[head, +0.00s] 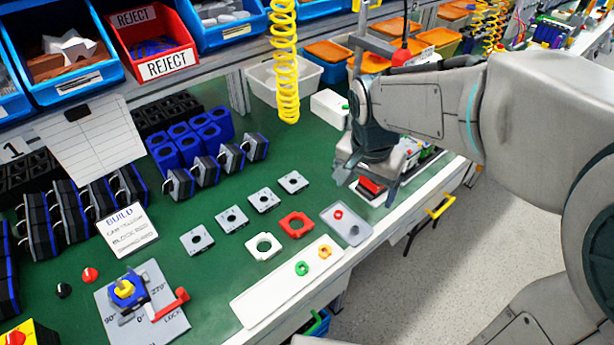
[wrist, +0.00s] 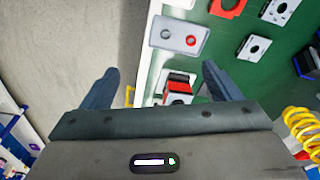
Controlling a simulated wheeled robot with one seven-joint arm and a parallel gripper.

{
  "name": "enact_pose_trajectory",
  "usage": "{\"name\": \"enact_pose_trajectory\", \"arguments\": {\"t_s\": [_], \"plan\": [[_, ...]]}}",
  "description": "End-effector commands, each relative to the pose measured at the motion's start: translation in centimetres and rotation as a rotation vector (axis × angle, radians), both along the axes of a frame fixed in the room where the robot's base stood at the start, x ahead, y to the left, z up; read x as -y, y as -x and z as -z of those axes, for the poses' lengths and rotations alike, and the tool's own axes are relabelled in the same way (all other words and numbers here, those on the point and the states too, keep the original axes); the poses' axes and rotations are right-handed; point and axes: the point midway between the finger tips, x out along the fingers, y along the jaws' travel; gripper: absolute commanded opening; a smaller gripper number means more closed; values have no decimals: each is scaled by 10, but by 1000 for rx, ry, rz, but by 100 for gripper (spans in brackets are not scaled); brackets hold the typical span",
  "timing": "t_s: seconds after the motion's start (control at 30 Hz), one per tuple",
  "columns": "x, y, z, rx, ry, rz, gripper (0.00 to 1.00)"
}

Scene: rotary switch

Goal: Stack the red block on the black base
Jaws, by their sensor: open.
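A small red block (head: 372,184) lies at the front edge of the green bench, under my gripper (head: 366,184). In the wrist view the red block (wrist: 181,78) shows between the fingers, closer to the right one, with a dark part and a white part beside it. My gripper (wrist: 160,74) is open, pointing down, with nothing held between its fingers. I cannot tell whether the fingers touch the block. A black base cannot be made out for certain; the dark part by the red block is small and partly hidden by the gripper.
A grey tray (head: 347,226) with a red ring lies just left of the gripper. A white board (head: 288,284), a red square plate (head: 296,224) and several grey plates lie farther left. A yellow coiled hose (head: 284,60) hangs behind. The bench edge drops to floor at right.

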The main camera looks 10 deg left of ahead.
Motion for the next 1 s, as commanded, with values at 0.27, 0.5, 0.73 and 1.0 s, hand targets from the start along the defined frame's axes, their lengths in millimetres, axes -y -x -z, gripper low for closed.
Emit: {"name": "enact_pose_trajectory", "arguments": {"t_s": [0.27,0.5,0.73,1.0], "plan": [[-103,-31,39,-82,-40,221,84],[-135,-34,56,-109,-52,306,84],[-135,-34,97,-113,-50,312,84],[-136,-34,134,-109,-52,310,84]]}}
